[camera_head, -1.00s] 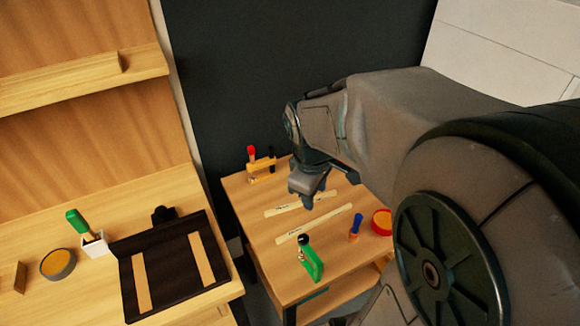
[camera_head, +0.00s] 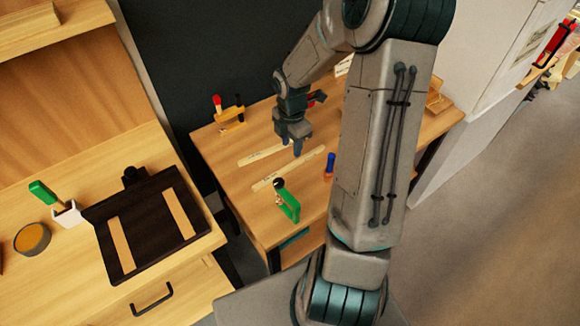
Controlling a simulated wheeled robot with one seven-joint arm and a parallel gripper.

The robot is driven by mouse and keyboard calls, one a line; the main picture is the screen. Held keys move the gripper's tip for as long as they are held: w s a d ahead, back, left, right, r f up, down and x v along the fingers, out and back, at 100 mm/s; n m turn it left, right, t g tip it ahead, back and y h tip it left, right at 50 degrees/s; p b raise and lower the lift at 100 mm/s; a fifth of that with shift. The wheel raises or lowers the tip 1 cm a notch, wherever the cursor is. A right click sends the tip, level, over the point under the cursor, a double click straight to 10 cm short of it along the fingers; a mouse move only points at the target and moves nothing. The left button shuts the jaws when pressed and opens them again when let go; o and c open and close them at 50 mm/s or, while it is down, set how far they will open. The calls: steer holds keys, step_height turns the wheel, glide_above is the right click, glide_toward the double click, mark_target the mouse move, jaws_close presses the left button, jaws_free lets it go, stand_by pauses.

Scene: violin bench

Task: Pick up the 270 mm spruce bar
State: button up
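Two pale spruce bars with small dark markings lie on the small table, roughly parallel. The far bar (camera_head: 260,154) runs partly behind my gripper, which hides some of its right part. The near bar (camera_head: 288,168) is in full view and looks slightly longer. The markings are too small to read, so I cannot tell which is the 270 mm one. My gripper (camera_head: 291,147) points down over the far bar, fingers apart and nothing seen between them. I cannot tell its exact height above the bar.
A tool rack (camera_head: 231,117) is at the back left. A bench with a dark tray (camera_head: 145,235) is at the left.

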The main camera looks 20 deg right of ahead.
mark_target(290, 165)
steer(key=f, duration=0.8)
steer(key=shift+a+f, duration=0.2)
jaws_close()
